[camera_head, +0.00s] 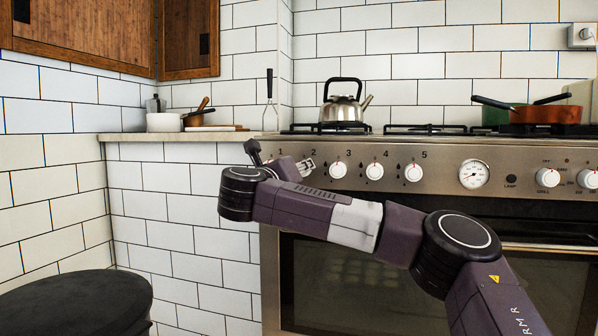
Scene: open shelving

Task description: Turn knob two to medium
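The stove's front panel (455,160) carries a row of white knobs under printed numbers 1 to 5. Knobs three (338,169), four (375,171) and five (413,173) show clearly. The number 2 is readable, but knob two below it is hidden behind my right gripper and arm, so its setting cannot be seen. Knob one is also hidden. My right arm reaches in from the lower right across the oven front. My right gripper (283,162) is at the panel's left end, in front of knobs one and two. Its fingers are partly hidden and contact cannot be told. My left gripper is out of view.
A steel kettle (343,103) and an orange pan (545,113) stand on the hob. The counter (190,136) at left holds a white pot (164,122). A dark round seat-like top (75,303) fills the lower left. The oven door (350,290) is below.

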